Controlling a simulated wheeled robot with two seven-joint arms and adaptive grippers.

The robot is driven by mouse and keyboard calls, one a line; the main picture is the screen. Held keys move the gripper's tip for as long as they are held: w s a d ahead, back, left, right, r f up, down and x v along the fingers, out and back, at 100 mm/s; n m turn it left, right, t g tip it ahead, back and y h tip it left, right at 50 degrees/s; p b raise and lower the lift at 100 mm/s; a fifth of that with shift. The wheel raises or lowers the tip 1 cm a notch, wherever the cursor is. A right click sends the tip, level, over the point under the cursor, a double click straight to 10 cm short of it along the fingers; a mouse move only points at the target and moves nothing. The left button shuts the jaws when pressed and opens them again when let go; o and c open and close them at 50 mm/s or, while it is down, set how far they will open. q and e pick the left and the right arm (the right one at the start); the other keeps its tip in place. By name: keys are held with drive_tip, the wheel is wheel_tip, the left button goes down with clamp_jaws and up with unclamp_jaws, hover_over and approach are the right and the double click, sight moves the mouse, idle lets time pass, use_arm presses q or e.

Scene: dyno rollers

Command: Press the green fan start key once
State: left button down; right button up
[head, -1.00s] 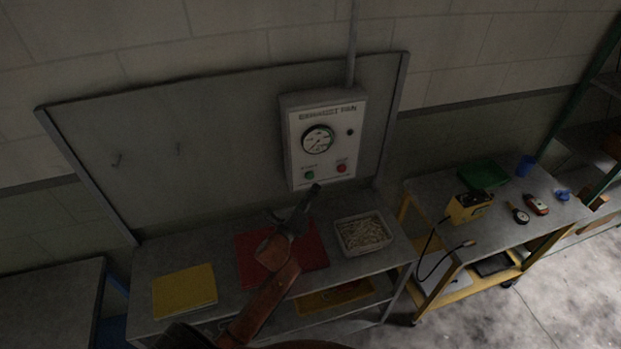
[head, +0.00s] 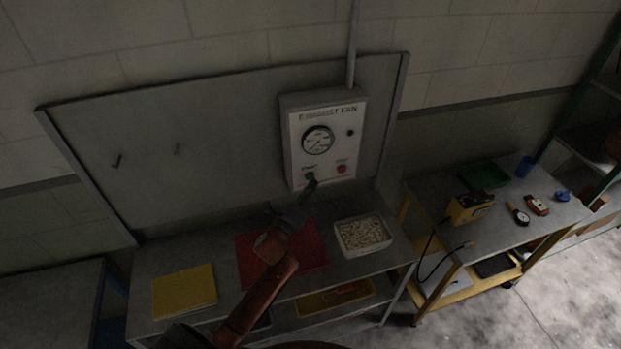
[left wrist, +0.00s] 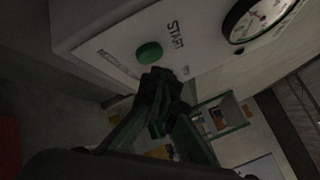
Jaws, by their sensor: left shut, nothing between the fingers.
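The exhaust fan box (head: 325,140) hangs on the grey back panel, with a round gauge in its white face. The green start key (head: 310,176) is at its lower left, partly covered by my gripper's tip in the head view. In the left wrist view the green key (left wrist: 149,52) shows whole beside the word START. My left gripper (head: 311,186) is shut and empty, its tips just below the key. In the left wrist view the shut fingertips (left wrist: 160,78) appear close under the key; I cannot tell whether they touch the box. My right gripper is not in view.
A red key (head: 341,169) sits right of the green one. Below, the bench holds a red mat (head: 309,254), a yellow folder (head: 184,291) and a white tray of small pieces (head: 363,235). A yellow cart with tools (head: 470,208) stands to the right.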

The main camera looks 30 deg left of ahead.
use_arm(q)
drive_tip(key=shift+w+a, duration=0.1)
idle(0.7)
drive_tip(key=shift+w+a, duration=0.25)
drive_tip(key=shift+w+a, duration=0.2)
drive_tip(key=shift+a, duration=0.1)
idle(0.8)
drive_tip(key=shift+d, duration=0.1)
drive_tip(key=shift+s+d, duration=0.55)
idle(0.4)
